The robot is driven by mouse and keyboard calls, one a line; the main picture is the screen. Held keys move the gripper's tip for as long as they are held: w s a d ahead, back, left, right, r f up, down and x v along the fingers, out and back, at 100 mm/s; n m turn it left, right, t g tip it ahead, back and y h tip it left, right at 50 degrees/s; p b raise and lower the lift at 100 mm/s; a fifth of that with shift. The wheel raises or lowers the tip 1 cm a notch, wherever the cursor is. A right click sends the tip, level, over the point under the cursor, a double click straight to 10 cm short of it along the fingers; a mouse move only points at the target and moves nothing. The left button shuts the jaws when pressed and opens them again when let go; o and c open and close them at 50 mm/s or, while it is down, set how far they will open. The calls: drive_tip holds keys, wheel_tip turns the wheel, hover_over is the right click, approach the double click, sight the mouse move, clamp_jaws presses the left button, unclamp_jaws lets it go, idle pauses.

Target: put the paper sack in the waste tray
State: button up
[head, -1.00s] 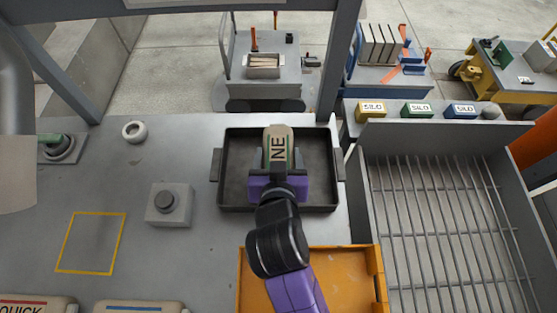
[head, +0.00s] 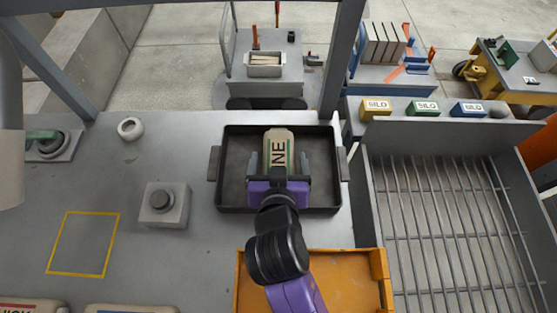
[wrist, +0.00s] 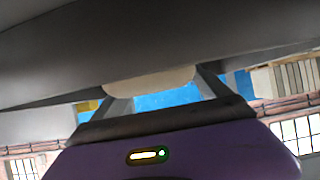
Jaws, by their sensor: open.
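The paper sack (head: 279,143) is tan with dark lettering and a green stripe. In the head view it lies inside the dark waste tray (head: 231,137), near the middle. My gripper (head: 278,162) is open, with its fingers on either side of the sack's near part; whether they touch it I cannot tell. In the wrist view a pale rounded end of the sack (wrist: 150,82) shows between the two spread fingers. My purple gripper body hides the sack's near end.
An orange tray (head: 310,257) stands in front of the waste tray. A grey button box (head: 163,204) and a white ring (head: 130,128) are at left. A slatted grate (head: 445,230) is at right. More sacks (head: 130,308) lie at the bottom left edge.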

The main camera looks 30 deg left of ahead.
drive_tip(key=shift+r, duration=0.2)
drive_tip(key=shift+s+d+r, duration=0.1)
drive_tip(key=shift+s+d, duration=0.1)
drive_tip(key=shift+s, duration=0.15)
drive_tip(key=v, duration=1.1)
drive_tip(key=shift+b, duration=0.45)
drive_tip(key=shift+s, duration=0.1)
